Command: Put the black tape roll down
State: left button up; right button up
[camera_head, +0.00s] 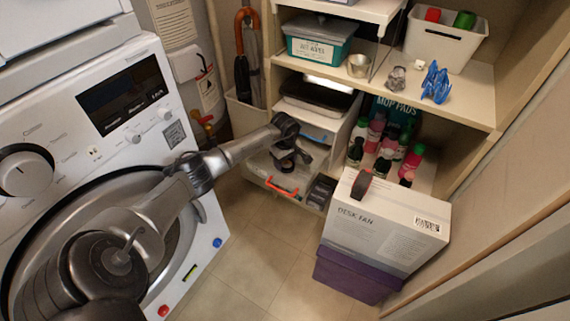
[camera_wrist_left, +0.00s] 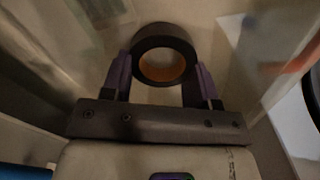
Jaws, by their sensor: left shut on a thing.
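The black tape roll (camera_wrist_left: 165,38) has a brown inner core and sits between the two purple-padded fingers of my left gripper (camera_wrist_left: 163,68) in the left wrist view. The fingers are shut on its sides, and it is held clear in front of them. In the head view my left gripper (camera_head: 289,163) points down over the clear drawer bin (camera_head: 262,172) at the bottom of the shelf unit. The tape roll is small and dark there and hard to tell from the fingers. My right gripper is not in view.
The white washing machine (camera_head: 120,130) stands close on the left. A desk fan box (camera_head: 385,225) on a purple box (camera_head: 350,280) stands at the right, with a dark red-brown item (camera_head: 361,184) on top. Bottles (camera_head: 385,150) crowd the lower shelf. The tiled floor (camera_head: 255,260) is clear.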

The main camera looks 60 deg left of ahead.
aim_at(285, 165)
pick_arm(q)
jog(key=shift+a+f, duration=0.1)
jog(key=shift+f, duration=0.15)
jog(key=o, duration=0.9)
notch_tip(285, 165, up, 6)
jog(key=p, duration=0.3)
jog(key=shift+r, duration=0.25)
jog(key=shift+r+p, duration=0.45)
jog(key=shift+r, duration=0.3)
